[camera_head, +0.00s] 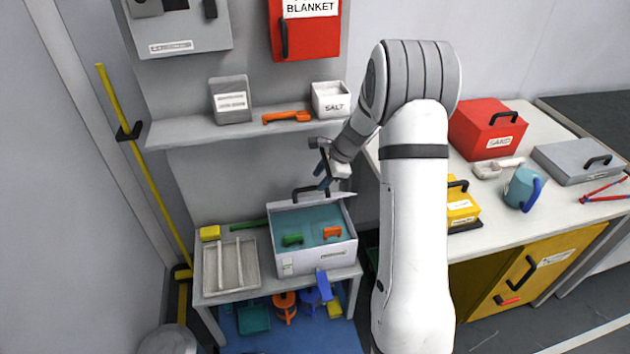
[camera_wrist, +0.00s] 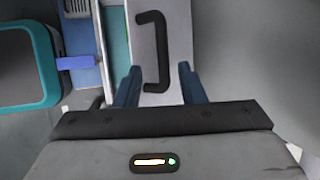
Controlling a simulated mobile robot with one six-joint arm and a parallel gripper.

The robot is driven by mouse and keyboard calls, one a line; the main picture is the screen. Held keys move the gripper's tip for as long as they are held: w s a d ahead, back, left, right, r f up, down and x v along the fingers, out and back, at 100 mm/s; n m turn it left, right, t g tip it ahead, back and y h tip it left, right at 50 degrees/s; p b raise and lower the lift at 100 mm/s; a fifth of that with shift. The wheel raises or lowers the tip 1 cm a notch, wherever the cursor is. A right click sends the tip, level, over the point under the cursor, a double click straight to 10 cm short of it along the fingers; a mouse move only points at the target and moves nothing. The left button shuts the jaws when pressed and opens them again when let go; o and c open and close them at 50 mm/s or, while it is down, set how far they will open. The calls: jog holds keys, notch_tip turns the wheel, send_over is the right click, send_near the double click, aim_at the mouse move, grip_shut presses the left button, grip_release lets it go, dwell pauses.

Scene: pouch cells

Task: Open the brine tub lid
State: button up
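The brine tub (camera_head: 336,259) is a pale box on the low table, its top uncovered and teal liquid showing inside. Its lid (camera_head: 346,197) stands raised at the tub's back, with a black handle (camera_head: 311,190) on it. In the wrist view the pale lid (camera_wrist: 180,30) and its black handle (camera_wrist: 163,45) are close ahead. My gripper (camera_head: 324,170) is just above the lid. It also shows in the wrist view (camera_wrist: 159,70), open, with its blue fingers apart on either side of the handle's near part. I see no clear contact with the handle.
A green handle (camera_head: 292,240) and an orange one (camera_head: 332,232) show in the tub. A grey tray (camera_head: 208,287) sits to its left. The shelf (camera_head: 190,130) above holds a salt box (camera_head: 331,103). A side bench (camera_head: 485,237) stands at right.

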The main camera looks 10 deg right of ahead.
jog(key=shift+v, duration=1.85)
